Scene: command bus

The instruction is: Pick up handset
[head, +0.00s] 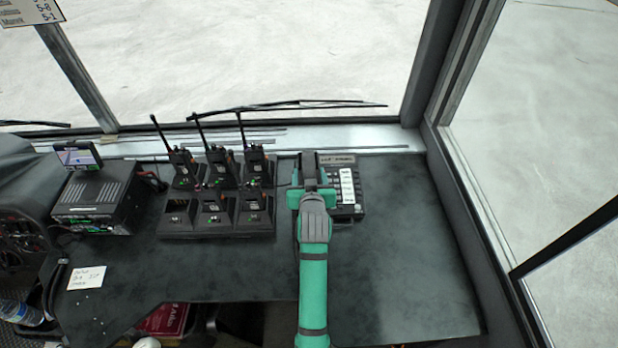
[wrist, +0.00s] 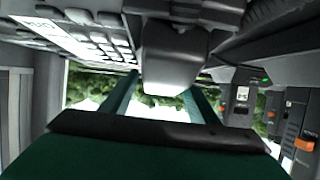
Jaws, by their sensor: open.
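A desk phone with a white-labelled keypad (head: 347,188) stands on the dark dashboard, right of the radio rack. Its dark grey handset (head: 309,166) lies along its left side and is mostly hidden by my arm in the head view. My gripper (head: 311,184) is over the handset, reaching in from the front. In the wrist view, the grey end of the handset (wrist: 172,60) shows between the two green fingers of my open gripper (wrist: 162,88). Gaps seem to show on both sides of it; I cannot tell whether either finger touches it. The keypad (wrist: 85,37) is at upper left there.
A rack (head: 215,228) with several handheld radios, some with tall antennas, stands just left of the phone. A black radio unit (head: 97,200) with a small screen is further left. A paper note (head: 87,277) lies in front. The dashboard to the right (head: 420,260) is clear.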

